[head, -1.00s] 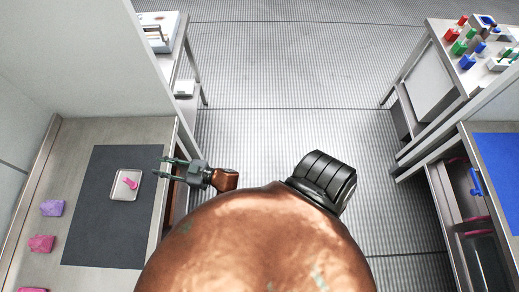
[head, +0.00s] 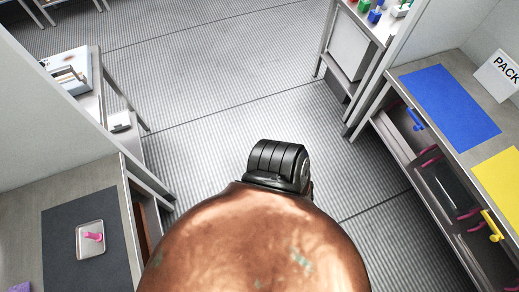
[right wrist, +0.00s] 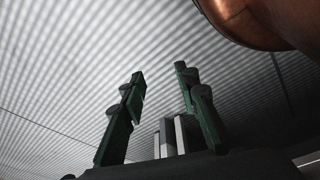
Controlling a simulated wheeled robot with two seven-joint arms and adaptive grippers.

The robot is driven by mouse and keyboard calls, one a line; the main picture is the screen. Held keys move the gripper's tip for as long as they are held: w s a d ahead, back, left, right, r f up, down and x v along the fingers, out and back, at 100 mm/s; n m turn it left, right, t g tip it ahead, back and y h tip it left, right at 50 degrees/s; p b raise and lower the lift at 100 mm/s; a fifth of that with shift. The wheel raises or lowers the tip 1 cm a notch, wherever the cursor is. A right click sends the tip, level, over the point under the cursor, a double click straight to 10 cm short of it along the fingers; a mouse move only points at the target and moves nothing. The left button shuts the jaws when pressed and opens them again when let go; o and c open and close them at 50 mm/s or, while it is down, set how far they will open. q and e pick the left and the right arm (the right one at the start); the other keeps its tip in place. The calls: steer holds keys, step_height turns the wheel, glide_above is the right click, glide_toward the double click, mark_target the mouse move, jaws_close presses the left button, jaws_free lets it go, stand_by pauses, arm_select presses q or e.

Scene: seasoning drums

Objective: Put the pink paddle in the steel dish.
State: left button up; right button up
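The pink paddle (head: 94,237) lies in a small, shallow, pale metal dish (head: 82,253), which I take for the steel dish. The dish sits on a dark grey mat (head: 62,219) on the left bench in the head view. No gripper is near the paddle or touching it. My right gripper (right wrist: 159,72) shows in the right wrist view with its fingers apart and nothing between them, over the ribbed floor. My left gripper is not in view.
On the right, a bench (head: 427,69) carries a blue mat (head: 449,106) and a yellow mat (head: 503,178), with open drawers below. A table with equipment (head: 68,72) stands at upper left. The floor (head: 225,100) between is clear.

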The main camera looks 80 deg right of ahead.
steer(key=s+d+f+g, duration=0.1)
steer(key=s+f+g, duration=0.1)
steer(key=s, duration=0.8)
steer(key=shift+s+d+f, duration=0.15)
steer(key=shift+s+f, duration=0.05)
steer(key=shift+f, duration=0.05)
